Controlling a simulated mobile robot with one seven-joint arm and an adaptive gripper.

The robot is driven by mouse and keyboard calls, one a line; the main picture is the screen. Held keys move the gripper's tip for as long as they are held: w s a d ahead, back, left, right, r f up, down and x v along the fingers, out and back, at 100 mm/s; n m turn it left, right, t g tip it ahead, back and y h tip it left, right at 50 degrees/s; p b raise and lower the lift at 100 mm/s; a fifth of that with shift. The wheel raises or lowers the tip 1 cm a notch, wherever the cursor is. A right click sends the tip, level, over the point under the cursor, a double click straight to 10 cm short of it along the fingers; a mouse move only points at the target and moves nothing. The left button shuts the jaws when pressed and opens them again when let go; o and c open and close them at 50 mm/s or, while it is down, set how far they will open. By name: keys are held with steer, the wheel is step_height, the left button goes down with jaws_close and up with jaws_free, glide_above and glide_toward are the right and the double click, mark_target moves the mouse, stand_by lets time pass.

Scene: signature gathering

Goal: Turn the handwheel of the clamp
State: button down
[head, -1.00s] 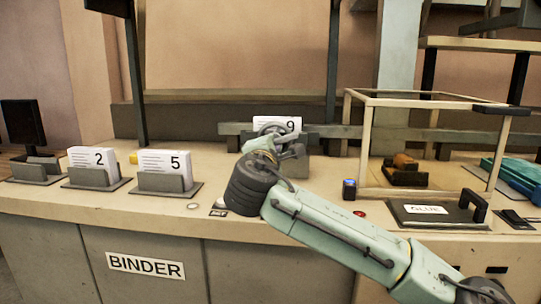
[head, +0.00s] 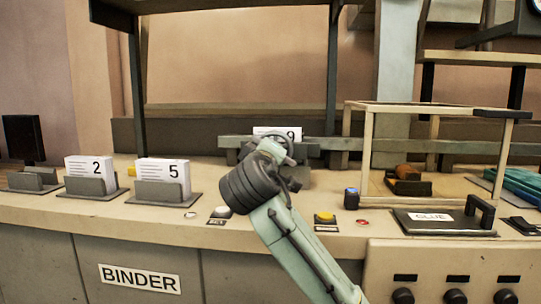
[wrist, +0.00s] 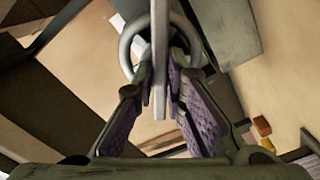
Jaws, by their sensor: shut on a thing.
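The clamp (head: 305,147) stands at the back of the bench, with a stack of pages marked 9 (head: 290,132) behind it. Its grey handwheel (head: 283,136) is partly hidden behind my gripper (head: 285,154) in the head view. In the wrist view the handwheel (wrist: 127,50) shows as a grey ring with a flat bar across it. My gripper (wrist: 160,88) has its purple-padded fingers closed on either side of this bar, at the ring's near side.
Page stacks marked 2 (head: 90,168) and 5 (head: 160,171) stand in holders at left. White (head: 221,211) and yellow (head: 325,217) buttons lie along the front. A framed stand (head: 367,150) and the glue box (head: 432,219) are at right.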

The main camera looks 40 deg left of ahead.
steer(key=shift+m, duration=1)
steer(key=c, duration=1.6)
jaws_free()
steer(key=shift+c, duration=0.2)
steer(key=v, duration=1.2)
steer(key=shift+s, duration=0.1)
